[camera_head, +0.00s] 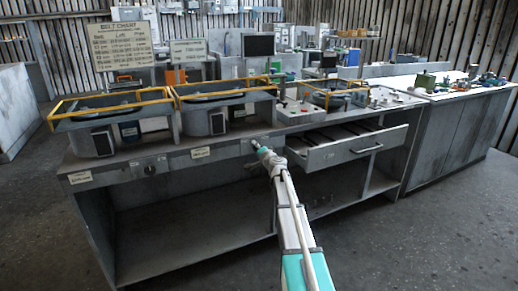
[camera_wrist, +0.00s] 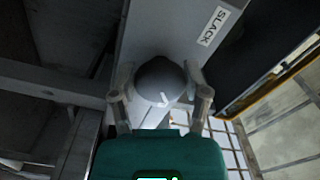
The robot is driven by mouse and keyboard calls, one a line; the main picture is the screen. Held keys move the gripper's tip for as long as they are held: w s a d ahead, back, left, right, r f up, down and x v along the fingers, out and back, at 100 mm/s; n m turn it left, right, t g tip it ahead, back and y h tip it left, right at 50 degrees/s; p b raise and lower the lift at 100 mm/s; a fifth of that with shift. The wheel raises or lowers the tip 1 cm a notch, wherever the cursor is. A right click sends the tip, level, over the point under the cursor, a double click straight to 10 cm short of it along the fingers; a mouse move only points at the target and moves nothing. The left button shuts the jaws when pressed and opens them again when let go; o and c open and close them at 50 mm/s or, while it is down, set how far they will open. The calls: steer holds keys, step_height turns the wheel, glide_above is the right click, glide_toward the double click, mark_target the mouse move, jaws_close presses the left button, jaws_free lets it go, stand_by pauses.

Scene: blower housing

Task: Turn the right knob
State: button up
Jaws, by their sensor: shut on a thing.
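The right knob (camera_wrist: 160,80) is a dark round dial with a short white mark, seen in the wrist view on the grey front panel. My gripper (camera_wrist: 160,92) has one finger on each side of it and is shut on it. In the head view my gripper (camera_head: 262,150) is at the bench's front rail, left of the open drawer, and largely hides this knob. A label reading SLACK (camera_wrist: 212,27) is beside the knob in the wrist view. The left knob (camera_head: 150,170) is dark and round, farther left on the same rail, with nothing touching it.
An open drawer (camera_head: 345,148) juts out just right of my gripper. Two grey housings with yellow rails (camera_head: 103,140) (camera_head: 205,122) stand on the bench above the knobs. The shelf space under the bench is open, and the floor in front is clear.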

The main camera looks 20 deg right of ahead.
steer(key=shift+s, duration=0.1)
stand_by(0.3)
steer(key=o, duration=1.2)
steer(key=shift+c, duration=0.2)
steer(key=s, duration=1.2)
steer(key=shift+d, duration=0.2)
steer(key=shift+a, duration=0.1)
